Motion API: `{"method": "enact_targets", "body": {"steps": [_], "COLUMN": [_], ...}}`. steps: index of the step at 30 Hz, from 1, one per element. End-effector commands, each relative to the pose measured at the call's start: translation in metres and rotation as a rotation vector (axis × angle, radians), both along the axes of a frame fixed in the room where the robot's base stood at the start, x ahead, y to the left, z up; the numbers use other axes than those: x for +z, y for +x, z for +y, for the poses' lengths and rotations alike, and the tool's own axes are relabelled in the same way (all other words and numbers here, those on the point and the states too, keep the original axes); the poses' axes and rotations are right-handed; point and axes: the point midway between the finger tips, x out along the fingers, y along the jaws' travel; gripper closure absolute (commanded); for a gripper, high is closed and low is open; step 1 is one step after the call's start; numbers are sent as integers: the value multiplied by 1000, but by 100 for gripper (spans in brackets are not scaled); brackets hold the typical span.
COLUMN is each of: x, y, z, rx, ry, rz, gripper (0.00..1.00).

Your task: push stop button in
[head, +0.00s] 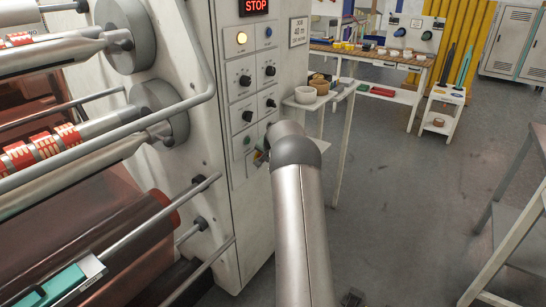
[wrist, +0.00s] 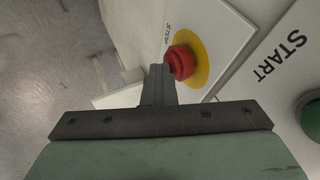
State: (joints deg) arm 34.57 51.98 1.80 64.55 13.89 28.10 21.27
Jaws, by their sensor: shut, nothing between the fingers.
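The stop button is a red mushroom knob (wrist: 182,62) on a yellow disc (wrist: 200,58), beside the printed word STOP. My gripper (wrist: 160,70) is shut and empty. Its fingertips lie at the left edge of the red knob in the wrist view, overlapping it slightly; I cannot tell whether they touch or press it. In the head view my gripper (head: 261,158) is a small dark shape at the panel's lower part, mostly hidden by my arm. The stop button is hidden there.
A green START button (wrist: 312,118) sits on the neighbouring plate. The grey control panel (head: 233,80) carries several black knobs and a lit red STOP display (head: 253,6). Machine rollers (head: 75,155) fill the left. A small side table (head: 300,101) stands behind the panel.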

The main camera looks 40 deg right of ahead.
Motion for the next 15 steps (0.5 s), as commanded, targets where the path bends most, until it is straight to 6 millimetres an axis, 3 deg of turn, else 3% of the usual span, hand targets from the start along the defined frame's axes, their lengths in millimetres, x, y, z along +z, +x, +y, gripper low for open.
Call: {"method": "enact_targets", "body": {"steps": [2, 7, 9, 15], "x": [1, -2, 18, 53], "y": [-1, -33, -43, -71], "z": [4, -4, -1, 8], "rx": [8, 6, 9, 8], "ry": [1, 1, -1, -1], "rz": [-13, -6, -6, -1], "gripper": [100, 100, 100, 100]}}
